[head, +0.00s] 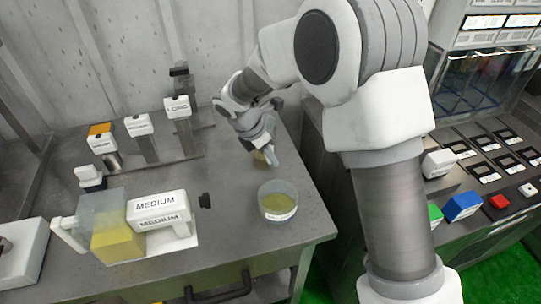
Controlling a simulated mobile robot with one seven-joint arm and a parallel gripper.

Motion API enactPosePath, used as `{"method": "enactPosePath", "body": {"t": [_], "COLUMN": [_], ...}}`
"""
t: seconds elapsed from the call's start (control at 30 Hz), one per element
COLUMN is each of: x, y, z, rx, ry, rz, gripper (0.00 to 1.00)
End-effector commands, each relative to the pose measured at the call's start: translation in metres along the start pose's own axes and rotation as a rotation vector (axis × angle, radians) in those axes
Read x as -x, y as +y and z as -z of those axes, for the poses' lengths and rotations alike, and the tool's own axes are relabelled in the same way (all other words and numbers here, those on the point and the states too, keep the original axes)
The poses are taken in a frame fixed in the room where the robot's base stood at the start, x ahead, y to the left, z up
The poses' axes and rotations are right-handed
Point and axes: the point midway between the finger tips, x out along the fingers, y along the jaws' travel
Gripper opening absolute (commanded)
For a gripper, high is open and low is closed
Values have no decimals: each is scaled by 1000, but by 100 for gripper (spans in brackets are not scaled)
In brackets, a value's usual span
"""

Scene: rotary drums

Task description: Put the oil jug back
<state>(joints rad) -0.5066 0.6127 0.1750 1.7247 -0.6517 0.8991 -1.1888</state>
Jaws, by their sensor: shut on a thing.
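My gripper (268,154) is at the back right of the grey bench, pointing down and shut. Whether the held thing touches the bench, I cannot tell.
A clear tank (112,232) with yellow liquid stands by a white block marked MEDIUM (160,212) at the front left. Several posts with white heads, one marked LONG (178,106), stand behind. A button console (486,205) is at the right. The bench (235,245) is clear near its front right.

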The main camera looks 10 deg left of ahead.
Motion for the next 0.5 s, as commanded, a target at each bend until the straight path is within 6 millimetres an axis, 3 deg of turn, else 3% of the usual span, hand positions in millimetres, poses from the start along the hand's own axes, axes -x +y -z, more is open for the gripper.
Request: {"method": "enactPosePath", "body": {"t": [0.17,0.2,0.33,0.5], "x": [-3,-3,-3,-3], "y": [0,0,0,0], "z": [1,1,1,1], "rx": [0,0,0,0], "ry": [0,0,0,0], "rz": [0,0,1,1], "gripper": [0,25,48,49]}}
